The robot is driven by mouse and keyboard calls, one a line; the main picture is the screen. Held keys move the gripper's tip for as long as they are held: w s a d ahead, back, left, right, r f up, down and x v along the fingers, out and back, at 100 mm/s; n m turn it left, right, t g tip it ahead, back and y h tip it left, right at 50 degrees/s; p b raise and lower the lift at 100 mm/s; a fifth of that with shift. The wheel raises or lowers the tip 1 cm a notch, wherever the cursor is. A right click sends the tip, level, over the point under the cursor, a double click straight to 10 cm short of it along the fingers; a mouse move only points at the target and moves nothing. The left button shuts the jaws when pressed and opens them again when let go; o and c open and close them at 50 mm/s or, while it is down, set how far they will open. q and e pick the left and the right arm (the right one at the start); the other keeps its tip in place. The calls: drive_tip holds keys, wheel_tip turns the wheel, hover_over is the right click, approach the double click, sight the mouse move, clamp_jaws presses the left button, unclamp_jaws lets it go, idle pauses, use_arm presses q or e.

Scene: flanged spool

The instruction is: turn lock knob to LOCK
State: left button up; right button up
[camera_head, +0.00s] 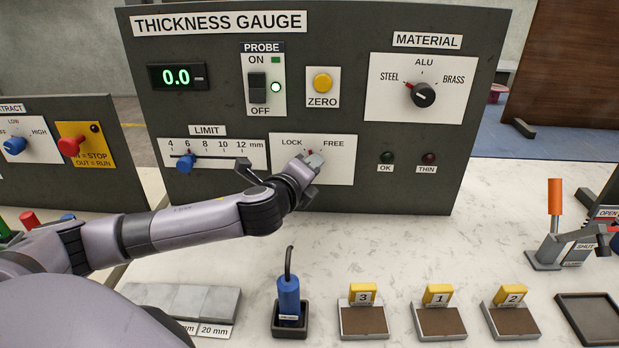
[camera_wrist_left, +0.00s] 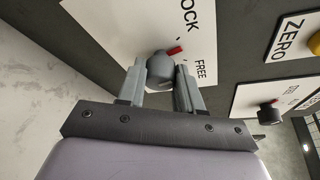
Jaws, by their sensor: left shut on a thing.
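The lock knob is a grey round knob with a red pointer on the white LOCK/FREE plate (camera_head: 340,172) of the gauge panel. In the head view my left gripper (camera_head: 312,161) covers most of it. In the left wrist view the lock knob (camera_wrist_left: 159,72) sits between the two fingers of my left gripper (camera_wrist_left: 160,80), which is shut on it. The red pointer points between the LOCK and FREE labels, at neither one squarely.
The LIMIT slider (camera_head: 186,162) is left of the plate, close to my left arm. ZERO button (camera_head: 322,83) and MATERIAL knob (camera_head: 423,95) are above. On the counter stand a blue probe (camera_head: 289,298) and several numbered blocks (camera_head: 362,294). The counter just below the panel is clear.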

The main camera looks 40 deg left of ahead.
use_arm(q)
drive_tip(key=shift+f+n+t+h+b, duration=0.15)
drive_tip(key=shift+n+t+b, duration=0.3)
drive_tip(key=shift+n+b, duration=0.45)
drive_tip(key=shift+f+n+t+h+b, duration=0.15)
drive_tip(key=shift+n+t+b, duration=0.3)
drive_tip(key=shift+n+b, duration=0.45)
drive_tip(key=shift+r, duration=0.15)
drive_tip(key=o, duration=1)
drive_tip(key=shift+o, duration=0.2)
drive_tip(key=shift+s, duration=0.1)
drive_tip(key=s+d+b, duration=0.1)
drive_tip(key=s, duration=0.6)
drive_tip(key=shift+r, duration=0.2)
